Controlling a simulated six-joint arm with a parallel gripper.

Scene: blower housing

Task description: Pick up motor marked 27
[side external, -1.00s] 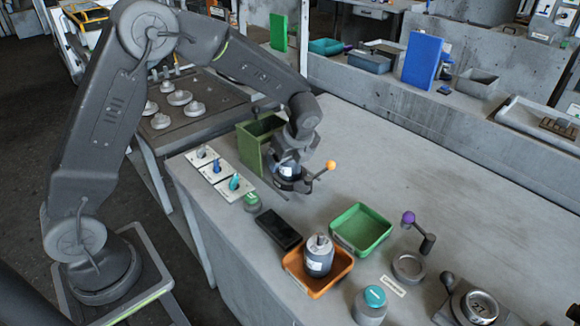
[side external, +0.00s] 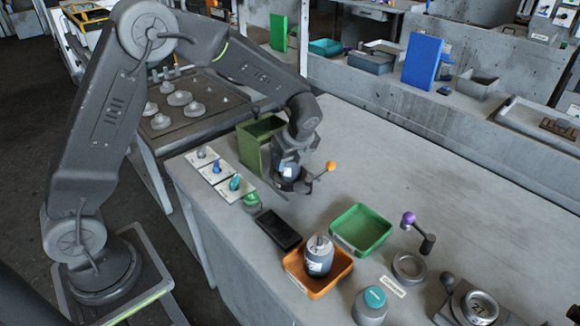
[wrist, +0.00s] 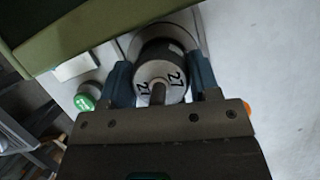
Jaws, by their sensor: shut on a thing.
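The motor marked 27 (wrist: 159,83) shows in the wrist view as a grey cylinder with a shaft and black numerals on its end face. My gripper (wrist: 162,86) has one blue finger on each side of it and is shut on it. In the side view my gripper (side external: 288,176) is low over the table, beside the orange-knobbed lever (side external: 330,166). There the motor is mostly hidden by the gripper. A ring-shaped base shows around the motor in the wrist view; I cannot tell whether the motor still touches it.
A green bin (side external: 251,150) stands close behind my gripper. Another motor (side external: 319,257) stands in an orange tray (side external: 296,280), with a green tray (side external: 386,237) and a black box (side external: 279,233) nearby. A green button (wrist: 84,102) is at left.

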